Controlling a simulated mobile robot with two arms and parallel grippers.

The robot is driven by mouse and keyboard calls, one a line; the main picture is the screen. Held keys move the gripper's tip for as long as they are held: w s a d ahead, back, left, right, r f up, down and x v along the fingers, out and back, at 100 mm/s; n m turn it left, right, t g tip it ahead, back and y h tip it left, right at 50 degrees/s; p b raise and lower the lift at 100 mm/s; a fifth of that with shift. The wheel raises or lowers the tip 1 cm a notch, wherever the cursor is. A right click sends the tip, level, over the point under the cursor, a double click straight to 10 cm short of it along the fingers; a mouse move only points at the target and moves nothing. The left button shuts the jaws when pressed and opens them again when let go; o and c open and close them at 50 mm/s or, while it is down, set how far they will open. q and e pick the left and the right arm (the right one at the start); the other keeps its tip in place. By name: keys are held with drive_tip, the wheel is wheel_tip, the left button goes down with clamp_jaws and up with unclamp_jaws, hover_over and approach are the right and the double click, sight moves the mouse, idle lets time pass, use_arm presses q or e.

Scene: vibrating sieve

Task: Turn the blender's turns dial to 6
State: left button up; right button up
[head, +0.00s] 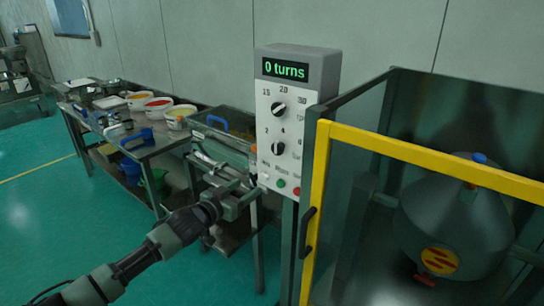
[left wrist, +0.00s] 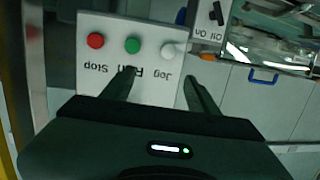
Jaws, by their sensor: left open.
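The control panel (head: 265,137) stands upright on a grey box, with a display (head: 285,69) reading "0 turns". The lower dial (head: 278,149), with 2, 4 and 6 around it, is the turns dial; its exact pointing is too small to tell. The upper dial (head: 278,108) has 15, 20 and 30. My left gripper (head: 248,188) is open, low and left of the panel's bottom. In the left wrist view its fingers (left wrist: 159,76) are apart and empty, before the button plate (left wrist: 155,91), seen upside down. Neither dial is clearly identifiable there. My right gripper is out of view.
White, green (head: 281,183) and red (head: 297,190) buttons sit below the dials. A yellow-framed guard door (head: 318,215) encloses the grey blender vessel (head: 455,225) on the right. A table with tubs (head: 158,103) stands left. The green floor at lower left is free.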

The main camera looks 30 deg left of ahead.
use_arm(q)
drive_tip(key=m+t+h, duration=0.1)
drive_tip(key=t+h, duration=0.1)
approach(276, 150)
drive_tip(key=w, duration=0.2)
drive_tip(key=w+p, duration=0.1)
drive_tip(key=w, duration=0.3)
drive_tip(key=shift+w+d+r+p, duration=0.2)
drive_tip(key=shift+w+r+p, duration=0.15)
drive_tip(key=shift+w, duration=0.05)
drive_tip(key=shift+w+d+f, duration=0.1)
drive_tip(key=shift+w, duration=0.65)
clamp_jaws()
